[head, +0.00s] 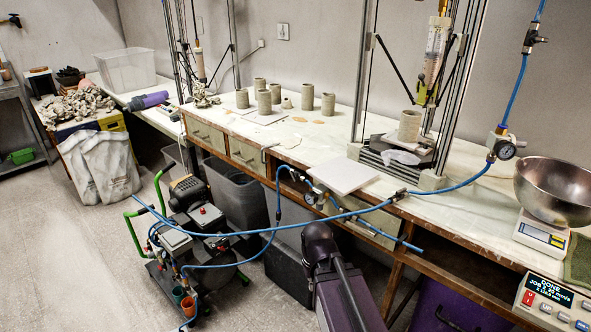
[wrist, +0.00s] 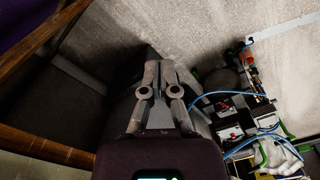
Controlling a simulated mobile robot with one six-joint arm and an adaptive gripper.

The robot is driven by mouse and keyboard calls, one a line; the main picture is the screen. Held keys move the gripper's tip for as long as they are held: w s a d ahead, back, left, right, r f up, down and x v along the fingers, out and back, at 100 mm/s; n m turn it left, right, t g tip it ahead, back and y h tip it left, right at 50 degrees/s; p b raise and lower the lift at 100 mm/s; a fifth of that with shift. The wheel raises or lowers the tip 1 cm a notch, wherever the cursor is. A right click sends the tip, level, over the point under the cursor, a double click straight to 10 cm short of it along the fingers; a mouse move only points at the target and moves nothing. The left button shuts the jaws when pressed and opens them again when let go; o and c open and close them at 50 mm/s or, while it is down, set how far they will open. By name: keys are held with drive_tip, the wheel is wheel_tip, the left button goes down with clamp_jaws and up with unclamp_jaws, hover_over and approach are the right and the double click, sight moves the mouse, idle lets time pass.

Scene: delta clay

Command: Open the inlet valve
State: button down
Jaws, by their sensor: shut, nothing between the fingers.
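A blue air hose (head: 345,214) runs from a wheeled compressor unit (head: 195,232) up to the bench. A small inline valve or fitting (head: 530,38) sits on the hose at the upper right. A regulator with a round gauge (head: 504,150) hangs lower on that line. Another gauge with fittings (head: 312,197) is at the bench's front edge. I cannot tell which fitting is the inlet valve, or its handle position. My gripper (wrist: 158,66) is shut and empty in the wrist view, above the floor. The compressor unit (wrist: 245,122) shows to its right, apart from it.
The bench (head: 330,130) carries clay cylinders, a white slab (head: 342,175) and printer frames. A steel bowl (head: 556,190) stands on a scale at the right, beside a control box (head: 552,300). Grey bins (head: 237,192) stand under the bench. The floor (head: 90,265) at the left is clear.

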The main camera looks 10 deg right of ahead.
drive_tip(key=w+d+r+m+t+y+p, duration=0.1)
drive_tip(key=w+d+r+m+y+p, duration=0.1)
drive_tip(key=w+r+m+p, duration=1)
drive_tip(key=w+d+r+m+t+y+p, duration=0.2)
drive_tip(key=w+d+r+m+p, duration=0.3)
drive_tip(key=w+r+m+p, duration=0.7)
wheel_tip(320, 180, up, 8)
drive_tip(key=m+p, duration=0.1)
drive_tip(key=p, duration=0.4)
drive_tip(key=shift+m+t+y, duration=0.3)
drive_tip(key=shift+y, duration=0.1)
drive_tip(key=shift+w+f, duration=0.1)
drive_tip(key=b, duration=0.9)
approach(294, 173)
wheel_tip(294, 173, down, 4)
drive_tip(key=a, duration=0.1)
drive_tip(key=shift+w+a+f+b, duration=0.9)
drive_tip(key=shift+a+f+b, duration=0.1)
drive_tip(key=shift+a+f, duration=0.2)
drive_tip(key=shift+d, duration=0.15)
drive_tip(key=shift+w, duration=0.15)
